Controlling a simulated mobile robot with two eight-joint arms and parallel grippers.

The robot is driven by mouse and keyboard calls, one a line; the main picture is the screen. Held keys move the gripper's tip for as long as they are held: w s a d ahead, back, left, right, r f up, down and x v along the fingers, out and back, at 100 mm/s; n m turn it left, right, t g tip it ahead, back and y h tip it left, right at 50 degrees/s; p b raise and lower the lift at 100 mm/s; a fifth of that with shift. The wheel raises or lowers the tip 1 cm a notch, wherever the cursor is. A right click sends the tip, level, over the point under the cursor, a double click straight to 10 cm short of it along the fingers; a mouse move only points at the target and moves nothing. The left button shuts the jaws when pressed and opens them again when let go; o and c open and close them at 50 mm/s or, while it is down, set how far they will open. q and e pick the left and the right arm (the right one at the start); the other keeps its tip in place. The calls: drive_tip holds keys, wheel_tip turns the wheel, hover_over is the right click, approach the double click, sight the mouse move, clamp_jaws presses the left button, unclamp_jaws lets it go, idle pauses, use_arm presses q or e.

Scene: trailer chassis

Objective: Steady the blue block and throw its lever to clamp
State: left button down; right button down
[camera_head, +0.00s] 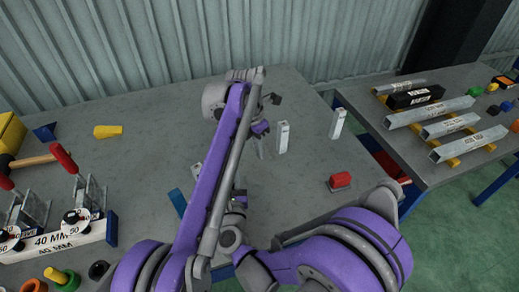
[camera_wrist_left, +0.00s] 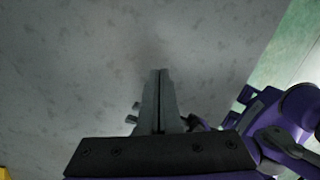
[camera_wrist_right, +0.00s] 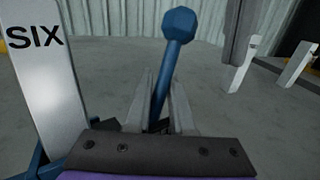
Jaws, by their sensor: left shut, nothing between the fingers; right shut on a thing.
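In the right wrist view a blue lever (camera_wrist_right: 178,26) with a faceted knob rises between the fingers of my right gripper (camera_wrist_right: 161,90), which is shut on it. A pale upright plate marked SIX (camera_wrist_right: 38,75) stands to its left, with blue parts (camera_wrist_right: 38,158) low beside it. Most of the block is hidden there. In the head view a blue piece (camera_head: 178,202) shows left of my purple arm link; I cannot tell whether it belongs to the block. My left gripper (camera_wrist_left: 160,74) is shut and empty above bare grey tabletop; in the head view (camera_head: 260,148) it is partly hidden.
Two pale posts (camera_head: 282,137) (camera_head: 338,123) and a red block (camera_head: 340,181) stand to the right. A yellow piece (camera_head: 108,131), a mallet (camera_head: 30,161) and a 40 MM fixture (camera_head: 65,238) with red-handled clamps are left. A second table (camera_head: 400,137) holds metal bars.

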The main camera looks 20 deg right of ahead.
use_arm(q)
drive_tip(key=shift+a, duration=0.1)
idle(0.8)
drive_tip(key=s+a+r+n+h, duration=0.1)
drive_tip(key=s+a+r+h, duration=0.1)
drive_tip(key=a+r, duration=1.4)
drive_tip(key=w+d+x, duration=0.2)
drive_tip(key=x, duration=1)
drive_tip(key=shift+d, duration=0.2)
